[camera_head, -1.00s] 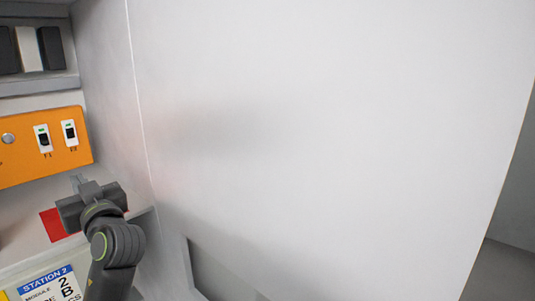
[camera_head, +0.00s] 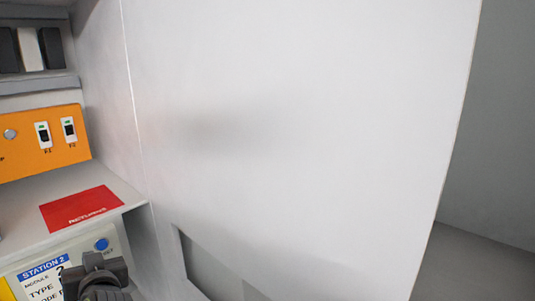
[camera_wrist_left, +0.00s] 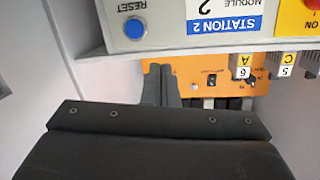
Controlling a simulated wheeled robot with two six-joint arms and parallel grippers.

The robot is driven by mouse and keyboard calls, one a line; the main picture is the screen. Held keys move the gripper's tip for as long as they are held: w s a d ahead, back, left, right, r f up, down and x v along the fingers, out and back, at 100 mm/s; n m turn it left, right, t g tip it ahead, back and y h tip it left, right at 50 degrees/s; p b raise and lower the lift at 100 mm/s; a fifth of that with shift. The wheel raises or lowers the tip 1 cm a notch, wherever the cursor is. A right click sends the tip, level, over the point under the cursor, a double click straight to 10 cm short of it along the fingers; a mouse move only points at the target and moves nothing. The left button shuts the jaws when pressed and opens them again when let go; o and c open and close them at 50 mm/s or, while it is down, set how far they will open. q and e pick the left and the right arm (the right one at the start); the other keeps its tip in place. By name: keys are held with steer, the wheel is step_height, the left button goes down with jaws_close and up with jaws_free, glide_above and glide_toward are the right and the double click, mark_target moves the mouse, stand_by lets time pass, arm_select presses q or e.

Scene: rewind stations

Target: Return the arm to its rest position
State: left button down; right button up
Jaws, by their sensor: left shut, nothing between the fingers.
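My left gripper (camera_head: 98,262) is at the lower left of the head view, in front of the Station 2 label panel (camera_head: 40,272), and covers part of its text. In the left wrist view its fingers (camera_wrist_left: 158,85) are together, with nothing between them. The gripper is below the level of the shelf (camera_head: 135,203) with the red returns mat (camera_head: 82,208). The mat is bare where it shows. My right gripper is in neither view.
An orange panel (camera_head: 20,155) with two switches stands behind the shelf. A blue reset button (camera_head: 102,244) is on the station front, just above my gripper; it also shows in the wrist view (camera_wrist_left: 134,28). A large pale wall panel (camera_head: 300,130) fills the middle.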

arm_select(q)
steer(key=s+d+f+m+g+h, duration=0.2)
steer(key=s+f+g+h, duration=0.1)
steer(key=s+f, duration=0.75)
steer(key=s+d+f+m+g+h, duration=0.2)
steer(key=s+f+g+h, duration=0.15)
steer(key=s+f, duration=0.65)
steer(key=s+d+f+m+g+h, duration=0.1)
steer(key=s+d+f, duration=0.1)
steer(key=s, duration=0.3)
steer(key=s+d+f+m+g+h, duration=0.1)
steer(key=s+d+f+h, duration=0.15)
steer(key=s, duration=0.25)
step_height(320, 180, down, 23)
steer(key=a+g+p, duration=0.1)
steer(key=a+p, duration=0.1)
steer(key=p, duration=0.1)
steer(key=s+d+f+g+p, duration=0.1)
steer(key=s+f, duration=1.2)
steer(key=s, duration=0.2)
steer(key=shift+s+f+p, duration=0.25)
steer(key=shift+s+p, duration=0.1)
steer(key=shift+s+g, duration=0.15)
steer(key=shift+g, duration=0.1)
